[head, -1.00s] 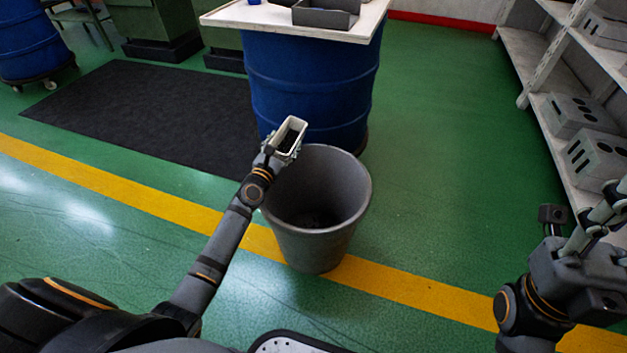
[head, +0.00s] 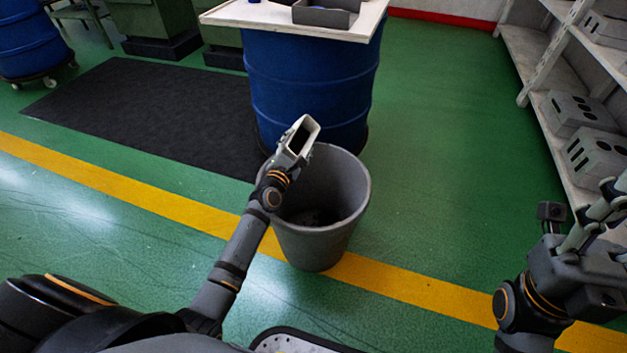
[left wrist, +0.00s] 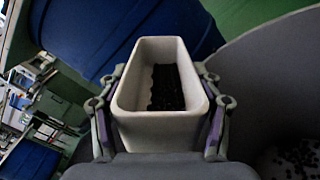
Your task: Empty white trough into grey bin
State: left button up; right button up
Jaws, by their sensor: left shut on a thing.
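The white trough (head: 311,126) is held by my left gripper (head: 290,152) above the left rim of the grey bin (head: 318,248). It is tilted in the head view. In the left wrist view, the gripper's fingers (left wrist: 160,110) clasp the trough (left wrist: 160,131) from both sides, and dark granules (left wrist: 168,88) lie inside it. The bin's inner wall (left wrist: 265,75) shows at the right there, with dark bits (left wrist: 290,157) at its bottom. My right gripper (head: 603,212) is partly in view at the right edge, apart from the bin; its jaw opening is unclear.
A blue drum (head: 310,85) stands right behind the bin, carrying a white board (head: 270,18) with a dark tray (head: 325,17). A shelf (head: 545,75) with grey blocks is at the right. A black mat (head: 150,115) lies at the left. Green floor is clear between bin and shelf.

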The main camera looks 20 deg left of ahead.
pick_arm(q)
jog(key=shift+d+r+m, duration=0.1)
jog(key=shift+r+m, duration=0.05)
jog(key=shift+m, duration=0.15)
jog(key=shift+d+f+m+b, duration=0.15)
jog(key=shift+f+m+b, duration=0.5)
jog(key=shift+m+b, duration=0.2)
jog(key=shift+d+r+m, duration=0.1)
jog(key=shift+r+m, duration=0.1)
jog(key=shift+m, duration=0.15)
jog(key=shift+r+m, duration=0.1)
jog(key=shift+m, duration=0.3)
jog(key=shift+d+f+m+b, duration=0.3)
jog(key=shift+f+m+b, duration=0.4)
jog(key=shift+m+b, duration=0.3)
jog(key=shift+d+r+m, duration=0.2)
jog(key=shift+d+m, duration=0.3)
jog(key=shift+s+d+m+b, duration=0.1)
jog(key=shift+d+m+b, duration=0.4)
jog(key=shift+b, duration=0.3)
jog(key=shift+d+f+m, duration=0.15)
jog(key=shift+f+m, duration=0.2)
jog(key=shift+m, duration=0.25)
jog(key=shift+f, duration=0.15)
